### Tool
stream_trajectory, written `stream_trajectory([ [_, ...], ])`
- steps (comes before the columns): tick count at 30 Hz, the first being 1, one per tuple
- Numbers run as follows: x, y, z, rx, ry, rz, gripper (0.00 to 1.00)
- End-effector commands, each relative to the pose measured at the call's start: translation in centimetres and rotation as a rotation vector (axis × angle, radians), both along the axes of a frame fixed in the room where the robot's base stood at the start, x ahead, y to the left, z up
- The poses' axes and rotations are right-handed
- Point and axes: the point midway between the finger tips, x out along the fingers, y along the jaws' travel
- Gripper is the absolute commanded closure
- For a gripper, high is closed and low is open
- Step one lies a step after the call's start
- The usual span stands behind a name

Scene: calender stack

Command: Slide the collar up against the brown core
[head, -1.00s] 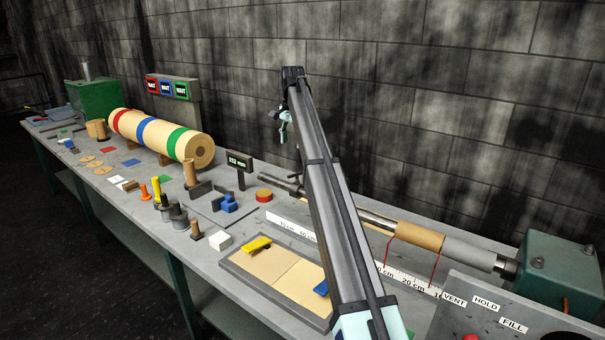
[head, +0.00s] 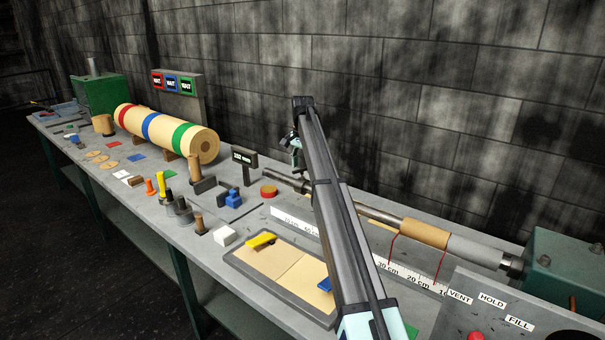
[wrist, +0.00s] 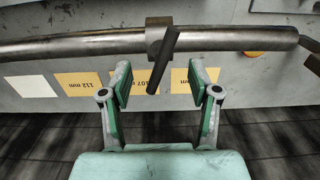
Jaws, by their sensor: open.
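In the wrist view a collar (wrist: 156,34) sits around a grey metal shaft (wrist: 230,38), with a dark lever (wrist: 163,58) sticking out toward me. My gripper (wrist: 158,80) is open. Its two green-padded fingers stand on either side of the lever's lower end, apart from it, and the collar is just beyond the fingertips. In the head view the brown core (head: 424,232) is on the shaft (head: 376,213), right of my arm. My gripper (head: 296,146) shows small and partly hidden by my arm; I cannot make out the collar there.
A grey sleeve (head: 474,250) and a green housing (head: 560,268) are right of the core. Two red pointers hang over a centimetre scale (head: 398,276). A tray (head: 250,270) and several blocks lie in front. Yellow labels (wrist: 78,84) lie below the shaft.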

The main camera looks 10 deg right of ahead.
Motion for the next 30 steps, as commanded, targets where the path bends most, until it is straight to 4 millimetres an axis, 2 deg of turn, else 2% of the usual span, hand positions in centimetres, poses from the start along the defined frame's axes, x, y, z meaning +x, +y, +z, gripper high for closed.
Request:
stream_trajectory([
  [3, -0.2, 0.0, -1.9, 0.0, 0.001, 0.0, 0.39],
  [9, -0.1, 0.0, -3.9, 0.0, 0.001, 0.0, 0.39],
  [21, 0.0, 0.0, -4.6, 0.0, 0.0, 0.0, 0.39],
  [26, 0.0, 0.0, -4.5, 0.0, 0.0, 0.0, 0.95],
  [27, 0.0, 0.0, -4.5, 0.0, 0.0, 0.0, 1.0],
  [30, 0.0, 0.0, -4.5, 0.0, 0.0, 0.0, 1.0],
])
